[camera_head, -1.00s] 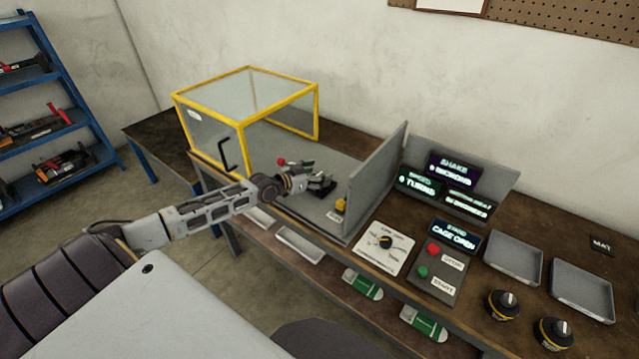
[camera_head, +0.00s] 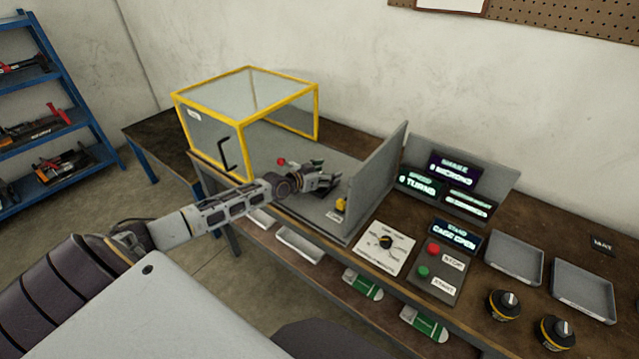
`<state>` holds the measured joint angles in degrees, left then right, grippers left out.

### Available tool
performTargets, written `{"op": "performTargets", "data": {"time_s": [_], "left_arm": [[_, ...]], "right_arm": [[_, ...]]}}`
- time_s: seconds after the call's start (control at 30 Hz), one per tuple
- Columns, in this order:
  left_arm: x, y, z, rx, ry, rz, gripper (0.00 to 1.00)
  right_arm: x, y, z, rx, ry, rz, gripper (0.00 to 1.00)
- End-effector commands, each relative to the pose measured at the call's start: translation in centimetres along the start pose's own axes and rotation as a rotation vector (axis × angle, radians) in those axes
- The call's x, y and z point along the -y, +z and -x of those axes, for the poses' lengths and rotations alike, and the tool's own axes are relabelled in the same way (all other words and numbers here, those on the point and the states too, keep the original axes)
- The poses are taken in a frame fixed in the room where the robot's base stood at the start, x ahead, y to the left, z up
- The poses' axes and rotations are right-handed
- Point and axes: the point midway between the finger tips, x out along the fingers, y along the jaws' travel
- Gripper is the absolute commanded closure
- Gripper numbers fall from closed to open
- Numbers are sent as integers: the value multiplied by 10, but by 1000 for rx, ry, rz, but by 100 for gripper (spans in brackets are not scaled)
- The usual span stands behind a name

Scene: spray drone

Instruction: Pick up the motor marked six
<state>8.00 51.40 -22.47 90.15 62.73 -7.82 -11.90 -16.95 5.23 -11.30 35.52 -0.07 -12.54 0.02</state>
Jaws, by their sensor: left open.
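Two yellow-and-black motors with grey tops stand upright on the bench at the lower right: one (camera_head: 503,304) and, to its right, another (camera_head: 556,332). Their markings are too small to read, so I cannot tell which is marked six. My left gripper (camera_head: 330,179) is open, inside the grey-floored stand between the yellow-framed cage and the upright grey panel, far to the left of these motors. A red knob-like thing (camera_head: 281,162) shows just behind it. My right gripper is not in view.
The yellow-framed clear cage (camera_head: 245,122) stands at the back left. The grey panel (camera_head: 377,183) rises beside a dial plate (camera_head: 385,248) and a box with red and green buttons (camera_head: 437,268). Two grey trays, left (camera_head: 490,263) and right (camera_head: 558,294), are on the right. A screen reads CAGE OPEN.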

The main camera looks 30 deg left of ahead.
Motion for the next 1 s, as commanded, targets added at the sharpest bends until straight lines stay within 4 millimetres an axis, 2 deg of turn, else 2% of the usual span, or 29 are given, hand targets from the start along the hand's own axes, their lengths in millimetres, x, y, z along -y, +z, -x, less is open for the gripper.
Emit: {"op": "performTargets", "data": {"time_s": [0.37,0.47,0.87,1.0], "left_arm": [[0,0,0,0,0,0,26],[0,0,0,0,0,0,36],[0,0,0,0,0,0,87],[1,-3,0,-4,-1,-1,90]], "right_arm": [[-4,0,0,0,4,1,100],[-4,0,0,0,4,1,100],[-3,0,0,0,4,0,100],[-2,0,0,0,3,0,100]]}}
